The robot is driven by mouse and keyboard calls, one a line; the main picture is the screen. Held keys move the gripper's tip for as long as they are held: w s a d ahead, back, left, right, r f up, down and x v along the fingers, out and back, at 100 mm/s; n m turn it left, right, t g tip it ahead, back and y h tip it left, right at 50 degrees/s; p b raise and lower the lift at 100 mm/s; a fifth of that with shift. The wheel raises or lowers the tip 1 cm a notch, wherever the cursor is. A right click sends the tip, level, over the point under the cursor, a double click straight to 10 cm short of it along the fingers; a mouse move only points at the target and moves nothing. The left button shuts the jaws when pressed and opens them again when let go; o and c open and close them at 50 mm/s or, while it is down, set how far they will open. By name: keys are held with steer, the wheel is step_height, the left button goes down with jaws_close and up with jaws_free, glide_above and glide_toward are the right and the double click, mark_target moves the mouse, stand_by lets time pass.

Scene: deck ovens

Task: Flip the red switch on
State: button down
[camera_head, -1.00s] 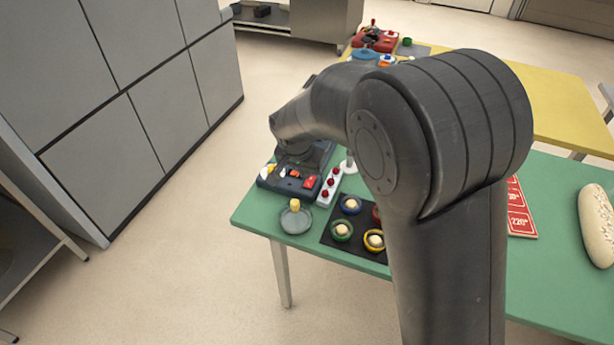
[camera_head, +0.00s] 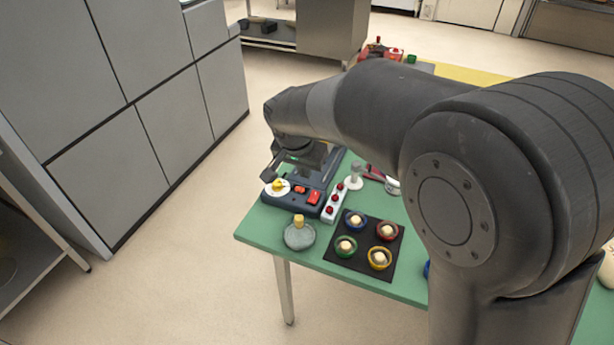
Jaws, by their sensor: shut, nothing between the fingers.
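A red switch (camera_head: 315,197) sits at the front right corner of a dark control box (camera_head: 306,206) on the green table. It looks like a rocker; which way it is tipped is too small to tell. A smaller orange-red part (camera_head: 299,189) lies to its left, then a yellow knob on a white dial (camera_head: 278,186). My gripper (camera_head: 268,174) is shut and empty, at the left end of the box, near the yellow knob and to the left of the red switch. My wrist hides the back of the box, and contact cannot be told.
A white strip with red buttons (camera_head: 336,203) stands right of the box. In front are a glass dish with a yellow knob (camera_head: 299,235) and a black mat (camera_head: 335,257) bearing several coloured rings. A grey cabinet (camera_head: 170,110) stands left. My arm covers the table's right part.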

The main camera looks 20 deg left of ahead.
mark_target(315, 194)
steer(key=shift+w+r, duration=0.2)
steer(key=shift+w, duration=0.45)
steer(key=x, duration=1.4)
steer(key=shift+w, duration=0.15)
steer(key=shift+w, duration=0.1)
steer(key=shift+w+f, duration=0.1)
steer(key=shift+f, duration=0.05)
